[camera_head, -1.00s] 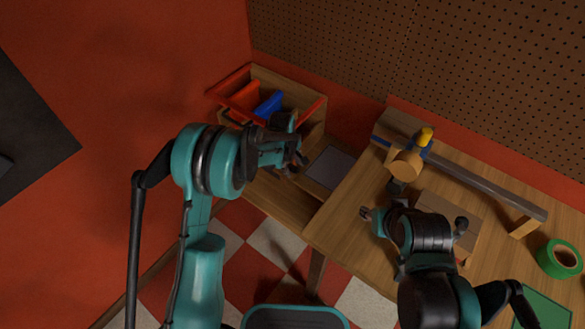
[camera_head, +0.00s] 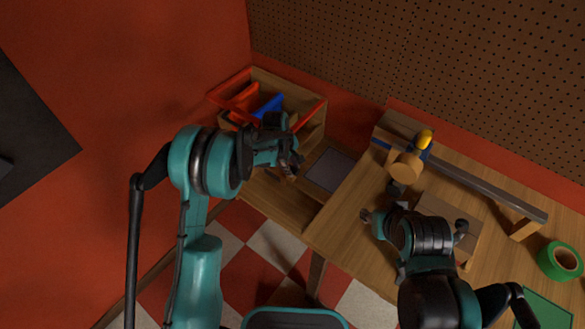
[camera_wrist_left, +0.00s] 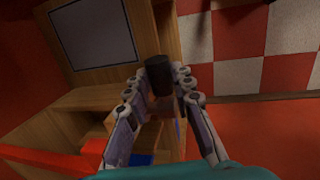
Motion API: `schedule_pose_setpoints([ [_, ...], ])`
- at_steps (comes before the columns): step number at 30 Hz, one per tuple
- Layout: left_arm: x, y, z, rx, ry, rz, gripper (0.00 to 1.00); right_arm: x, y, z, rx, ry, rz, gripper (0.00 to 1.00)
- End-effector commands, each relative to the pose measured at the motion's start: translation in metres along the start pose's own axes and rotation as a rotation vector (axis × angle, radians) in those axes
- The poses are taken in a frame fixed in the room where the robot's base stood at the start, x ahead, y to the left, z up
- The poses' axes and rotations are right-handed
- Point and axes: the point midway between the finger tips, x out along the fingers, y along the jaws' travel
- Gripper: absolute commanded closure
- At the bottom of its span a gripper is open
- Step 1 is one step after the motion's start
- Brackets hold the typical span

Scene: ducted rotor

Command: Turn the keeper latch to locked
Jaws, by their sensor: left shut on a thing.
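My left gripper (camera_head: 290,167) is at the left end of the workbench, beside the wooden box. In the left wrist view its fingers close around a dark-capped cylinder (camera_wrist_left: 159,76), whose lower part is hidden between them. A yellow-topped part (camera_head: 424,139) with blue below it stands by a round wooden piece (camera_head: 406,166) at the left end of a long grey bar (camera_head: 485,188). I cannot tell which piece is the keeper latch. My right gripper (camera_head: 414,219) has its fingers spread wide over a wooden block (camera_head: 451,221), partly hidden by the arm.
The wooden box (camera_head: 313,122) holds red and blue pieces (camera_head: 269,107). A grey panel (camera_head: 330,170) lies right of my left gripper. A green tape roll (camera_head: 560,260) and a green mat (camera_head: 545,306) are at the right. The pegboard (camera_head: 430,60) stands behind the bench.

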Motion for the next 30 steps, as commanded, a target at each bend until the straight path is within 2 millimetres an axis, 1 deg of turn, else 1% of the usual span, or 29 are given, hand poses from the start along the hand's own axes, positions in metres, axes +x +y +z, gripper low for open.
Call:
schedule_pose_setpoints([
  [12, -0.012, 0.002, -0.01, -0.062, -0.297, 0.001, 1.0, 0.003, 0.0, 0.002, 0.0, 0.0, 0.0, 0.6],
  [18, -0.017, 0.003, -0.014, -0.083, -0.414, 0.001, 1.0, 0.006, 0.0, 0.004, 0.0, 0.0, 0.0, 0.6],
  [24, -0.019, 0.004, -0.016, -0.097, -0.487, 0.001, 1.0, 0.008, 0.0, 0.006, 0.0, 0.0, 0.0, 0.6],
  [30, -0.021, 0.004, -0.017, -0.103, -0.516, 0.0, 1.0, 0.009, 0.0, 0.006, 0.0, 0.0, 0.0, 0.6],
])
